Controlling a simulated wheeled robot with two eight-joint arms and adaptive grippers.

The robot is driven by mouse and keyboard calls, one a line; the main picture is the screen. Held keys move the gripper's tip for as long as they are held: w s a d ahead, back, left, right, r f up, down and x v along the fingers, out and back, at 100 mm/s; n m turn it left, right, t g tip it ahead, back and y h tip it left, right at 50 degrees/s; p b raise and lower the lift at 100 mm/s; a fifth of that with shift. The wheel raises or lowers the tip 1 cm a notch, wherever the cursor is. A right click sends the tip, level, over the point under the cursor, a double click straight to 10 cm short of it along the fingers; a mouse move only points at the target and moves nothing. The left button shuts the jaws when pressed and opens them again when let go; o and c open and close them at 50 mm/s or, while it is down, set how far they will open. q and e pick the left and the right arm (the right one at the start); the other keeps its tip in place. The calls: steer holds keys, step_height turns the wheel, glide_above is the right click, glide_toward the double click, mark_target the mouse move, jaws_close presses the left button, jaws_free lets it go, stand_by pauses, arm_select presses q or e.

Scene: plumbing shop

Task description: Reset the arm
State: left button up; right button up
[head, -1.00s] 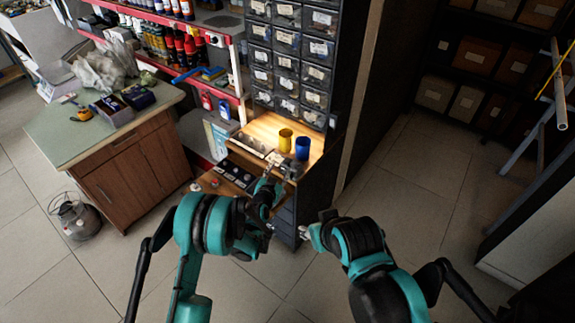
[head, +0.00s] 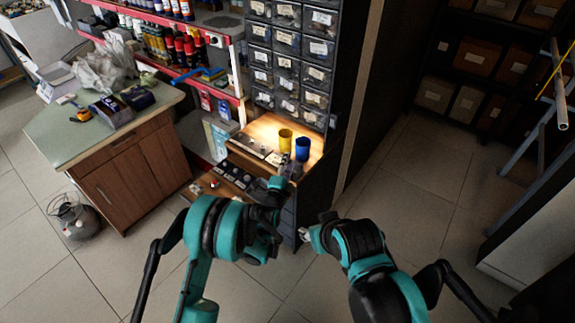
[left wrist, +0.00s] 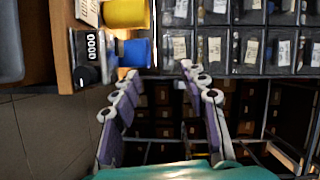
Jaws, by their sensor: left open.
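My left gripper (left wrist: 158,72) is open and empty in the left wrist view, its two pale jointed fingers apart. In the head view my left gripper (head: 289,170) is by the front edge of the wooden worktop, below the blue cup (head: 302,148) and the yellow cup (head: 285,140). Both cups stand upright on the worktop, and they also show in the left wrist view beyond the fingertips. My right gripper (head: 305,235) is low near the centre of the head view, over the floor and apart from everything. Its fingers are too small to read.
A cabinet of small labelled drawers (head: 288,62) rises behind the worktop (head: 268,128). An open drawer (head: 222,183) with small parts juts out below it. A wooden cabinet (head: 130,165) stands at the left. The tiled floor (head: 400,190) at the right is clear.

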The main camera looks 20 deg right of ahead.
stand_by(0.3)
arm_select(q)
steer(key=a+r+n+g+y, duration=0.15)
steer(key=a+r+n, duration=0.35)
steer(key=a+r, duration=0.5)
steer(key=s+a+r+n+g+y, duration=0.1)
steer(key=s+a+r+n+y, duration=0.1)
steer(key=s+a+r+n, duration=0.3)
steer(key=s+a+r+g+y, duration=0.1)
steer(key=s+a+r+y, duration=0.15)
steer(key=a, duration=0.45)
steer(key=s+a+f+n+g+y, duration=0.1)
steer(key=s+a+n, duration=0.5)
steer(key=s, duration=0.8)
steer(key=s+a+f+n+g+y, duration=0.1)
steer(key=s+a+f+n+g, duration=0.2)
steer(key=s+a+n, duration=0.3)
steer(key=s+a, duration=0.4)
steer(key=s, duration=0.4)
steer(key=shift+y, duration=0.3)
steer(key=shift+w, duration=0.1)
